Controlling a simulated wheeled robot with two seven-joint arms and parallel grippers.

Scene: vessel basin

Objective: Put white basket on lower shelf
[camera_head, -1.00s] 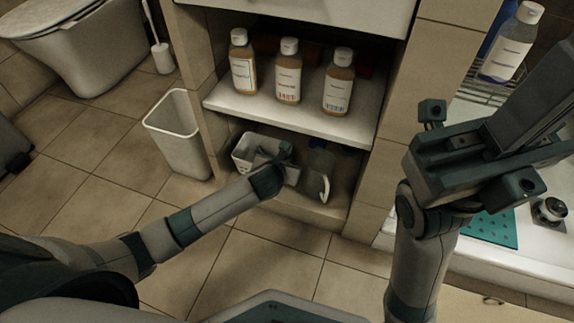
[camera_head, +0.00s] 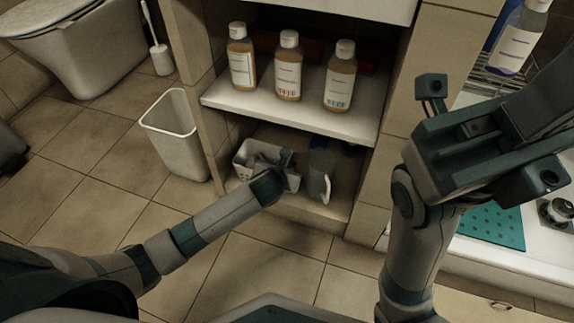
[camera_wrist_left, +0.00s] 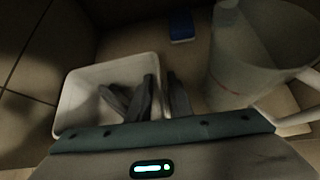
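The white basket (camera_head: 243,158) stands on the lower shelf (camera_head: 315,212), at its left side. It also shows in the left wrist view (camera_wrist_left: 72,100), upright, with no other object clearly visible in it. My left gripper (camera_head: 280,163) reaches in low over the basket's right side. In the left wrist view its fingers (camera_wrist_left: 162,88) are a little apart, one inside the basket and one outside, with the right wall between them. A gap shows beside the outer finger. My right gripper (camera_head: 485,145) is raised at the right, away from the basket; its fingertips cannot be made out.
A clear jug (camera_head: 318,170) stands close to the right of the basket, near a blue object (camera_wrist_left: 181,26). The shelf above (camera_head: 290,112) holds three bottles. A waste bin (camera_head: 178,140) stands left of the cabinet. A basin edge lies below my right arm.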

